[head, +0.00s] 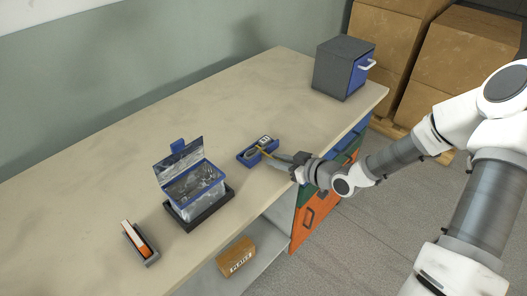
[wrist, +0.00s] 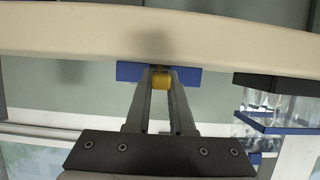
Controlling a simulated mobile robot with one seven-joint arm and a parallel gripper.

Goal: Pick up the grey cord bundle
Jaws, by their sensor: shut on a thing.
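A blue tray (head: 243,157) lies on the bench near its front edge. In it the small grey cord bundle (head: 252,154) shows, with a yellow piece (head: 262,150) beside it that looks like its band. My gripper (head: 268,154) reaches in from the right, low over the tray. In the wrist view, its fingers (wrist: 161,80) are closed on the yellow piece (wrist: 161,83), with the blue tray (wrist: 190,76) behind. The fingers hide part of the bundle. I cannot tell whether it is clear of the tray.
A clear blue-rimmed bin (head: 188,200) with an open lid stands on a dark base left of the tray. An orange-and-white item in a grey holder (head: 146,255) is at front left. A grey cabinet (head: 337,70) stands far right. Bench behind the tray is free.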

